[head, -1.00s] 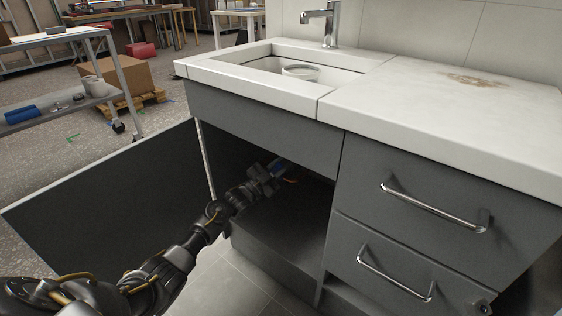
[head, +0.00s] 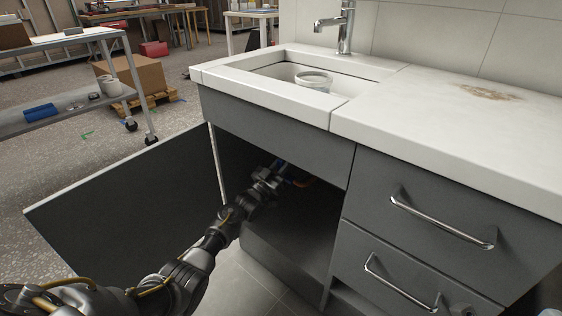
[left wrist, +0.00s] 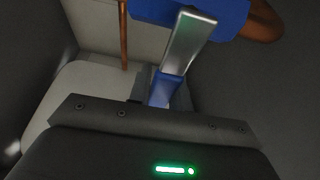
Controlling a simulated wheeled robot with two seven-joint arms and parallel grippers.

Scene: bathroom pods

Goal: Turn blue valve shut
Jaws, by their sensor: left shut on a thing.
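The blue valve is under the sink inside the open grey cabinet. In the left wrist view its blue body (left wrist: 215,14) is at the top, on a copper pipe (left wrist: 262,22). A silver lever (left wrist: 188,45) runs down from it to a blue grip (left wrist: 163,90). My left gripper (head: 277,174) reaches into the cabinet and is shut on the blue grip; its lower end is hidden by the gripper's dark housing. In the head view only a bit of blue (head: 282,164) and the orange pipe (head: 304,183) show. My right gripper cannot be made out.
The cabinet door (head: 130,205) stands open to the left of my arm. Drawers with metal handles (head: 440,222) are to the right. The sink counter (head: 265,97) overhangs the opening. A thin copper pipe (left wrist: 123,35) runs beside the valve. The cabinet floor (head: 290,235) looks clear.

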